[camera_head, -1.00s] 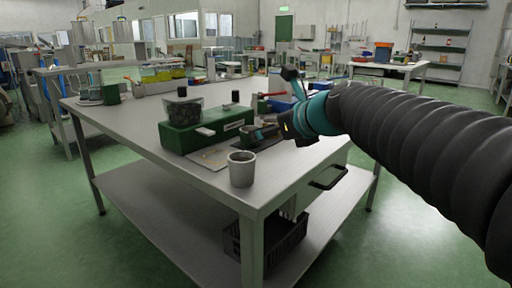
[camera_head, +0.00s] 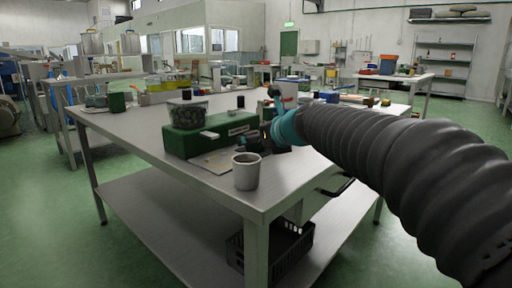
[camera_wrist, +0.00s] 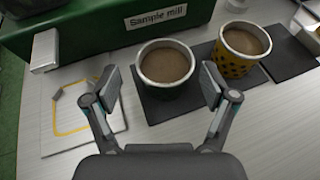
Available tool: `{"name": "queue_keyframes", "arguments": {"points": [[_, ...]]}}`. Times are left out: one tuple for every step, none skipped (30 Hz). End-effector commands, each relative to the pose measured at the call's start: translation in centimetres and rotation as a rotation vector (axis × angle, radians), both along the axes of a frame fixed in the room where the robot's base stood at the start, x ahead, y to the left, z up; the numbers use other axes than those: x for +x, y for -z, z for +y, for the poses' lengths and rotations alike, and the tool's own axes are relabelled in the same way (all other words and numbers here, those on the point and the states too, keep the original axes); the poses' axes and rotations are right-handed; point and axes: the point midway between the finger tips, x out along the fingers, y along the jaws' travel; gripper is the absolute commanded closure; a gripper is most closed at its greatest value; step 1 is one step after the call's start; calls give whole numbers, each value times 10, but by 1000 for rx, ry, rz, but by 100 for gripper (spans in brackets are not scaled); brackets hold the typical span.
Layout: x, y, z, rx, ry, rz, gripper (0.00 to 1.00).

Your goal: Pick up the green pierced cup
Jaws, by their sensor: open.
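A dark green cup (camera_wrist: 165,92) with a pale metal rim and brown contents stands upright on a dark pad in the wrist view. Whether its side is pierced cannot be made out. My gripper (camera_wrist: 160,88) is open, with one finger on each side of this cup and nothing held. A yellow cup with dark spots (camera_wrist: 240,60), also holding brown contents, stands just right of it. In the head view my gripper (camera_head: 272,134) is low over the table beside the green mill, and the green cup is hard to tell from it.
The green sample mill (camera_head: 182,143) stands behind the cups; its labelled side (camera_wrist: 110,28) shows in the wrist view. A grey cup (camera_head: 245,176) stands near the table's front corner (camera_head: 262,203). A white card with a yellow outline (camera_wrist: 90,125) lies left of my gripper.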

Motion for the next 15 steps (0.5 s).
{"name": "queue_keyframes", "arguments": {"points": [[7,8,2,-1,-1,3,16],[11,10,4,-1,-1,3,16],[16,13,5,-1,-1,3,16],[20,15,7,-1,-1,3,16],[23,15,9,-1,-2,3,16],[26,16,11,-1,-2,3,16],[29,17,13,-1,-2,3,16],[30,18,14,-2,-1,2,16],[32,19,15,-2,0,2,16],[34,19,16,-2,0,1,16],[34,19,16,-2,1,1,16],[35,19,16,-2,1,1,16],[35,19,16,-2,1,1,16],[35,19,16,-1,1,1,16],[35,19,16,-1,1,1,16]]}}
